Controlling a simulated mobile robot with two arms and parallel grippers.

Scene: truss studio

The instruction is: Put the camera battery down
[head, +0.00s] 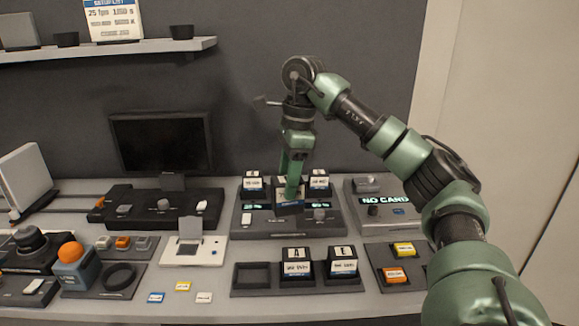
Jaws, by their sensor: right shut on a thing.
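My right gripper (292,186) reaches down from the arm at the right. It is shut on a dark camera battery (289,208) with a pale label, partly hidden by the fingers. The battery is at the middle of the charger (278,235), between two other batteries, a left one (253,187) and a right one (319,184). I cannot tell whether it touches the charger. In front, a dark tray (258,291) has an empty left slot and holds battery A (297,264) and battery E (343,264). My left gripper is not in view.
A "NO CARD" reader (373,218) stands right of the charger, with a card tray (375,278) in front. A monitor (161,142) stands at the back left. Small cards lie on the front counter. An orange ball (70,252) tops a block at the left.

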